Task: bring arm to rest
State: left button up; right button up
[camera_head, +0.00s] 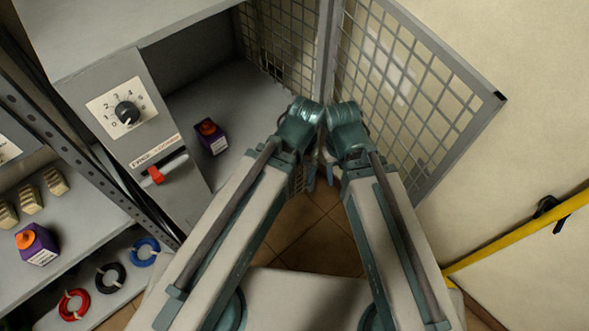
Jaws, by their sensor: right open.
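My two arms reach forward from the bottom of the view and bend close together at their far ends, in front of the mesh door. My right gripper (320,179) hangs below the bend of the right arm, small and partly hidden, its bluish fingertips apart over the tiled floor. I see nothing held in it. My left gripper is hidden behind its own arm.
A grey cabinet with a dial (127,113) and a red-handled switch (155,175) stands at left; a purple battery (212,138) sits inside. The mesh door (462,128) is open. A shelf holds another purple battery (37,246) and cable coils (110,277). A yellow rail (515,240) lies right.

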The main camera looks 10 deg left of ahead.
notch_tip(320, 180, up, 14)
jog(key=p, duration=1.3)
jog(key=shift+f+p, duration=0.2)
jog(key=shift+p, duration=0.15)
